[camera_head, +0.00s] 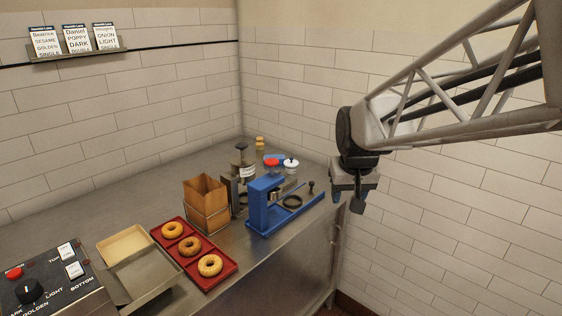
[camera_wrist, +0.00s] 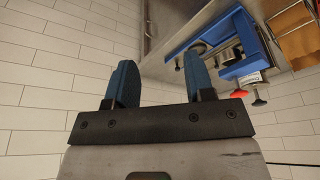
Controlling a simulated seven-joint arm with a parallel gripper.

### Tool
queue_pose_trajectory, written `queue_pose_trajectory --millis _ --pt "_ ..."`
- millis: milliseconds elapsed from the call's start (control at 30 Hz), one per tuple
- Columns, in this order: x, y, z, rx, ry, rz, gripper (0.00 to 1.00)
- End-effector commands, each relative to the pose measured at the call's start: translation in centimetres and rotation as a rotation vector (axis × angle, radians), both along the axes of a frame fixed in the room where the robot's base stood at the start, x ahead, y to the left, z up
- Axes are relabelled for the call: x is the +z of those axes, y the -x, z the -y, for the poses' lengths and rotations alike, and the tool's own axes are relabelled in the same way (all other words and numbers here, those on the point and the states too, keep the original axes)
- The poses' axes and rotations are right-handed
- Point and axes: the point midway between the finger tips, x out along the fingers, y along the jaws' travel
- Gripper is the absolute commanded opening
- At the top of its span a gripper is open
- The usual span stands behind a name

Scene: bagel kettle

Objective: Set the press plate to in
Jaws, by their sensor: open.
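The blue press (camera_head: 264,208) stands near the right end of the steel counter, with an upright head and a long low base reaching right. A dark round plate (camera_head: 292,202) lies on the base, out to the right of the press head. A black knob (camera_head: 311,186) stands at the base's far right end. The press also shows in the wrist view (camera_wrist: 240,65), upper right, beyond the fingers. My gripper (camera_head: 348,199) is open and empty, in the air right of the press and past the counter's end. Its two blue fingers (camera_wrist: 158,65) touch nothing.
A red tray (camera_head: 221,273) with three bagels, a paper bag (camera_head: 205,195) in a wire holder and a dark grey machine (camera_head: 243,170) stand left of the press. Red-lidded and white-lidded jars (camera_head: 291,167) stand behind it. The tiled wall is close behind my gripper.

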Motion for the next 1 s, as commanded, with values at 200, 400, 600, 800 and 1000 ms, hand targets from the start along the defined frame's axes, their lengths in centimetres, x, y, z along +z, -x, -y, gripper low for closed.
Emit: queue_pose_trajectory --millis 200,400,600,800,1000 --pt "-0.8 -6.1 -0.1 0.002 0.000 0.013 0.49" --pt "-1.9 -11.6 -0.3 0.005 0.000 0.027 0.49" --pt "-3.5 -16.9 -0.4 0.006 -0.001 0.041 0.49" --pt "-5.7 -22.2 -0.6 0.008 -0.001 0.054 0.49" --pt "-8.1 -27.4 -0.8 0.009 -0.002 0.069 0.49"
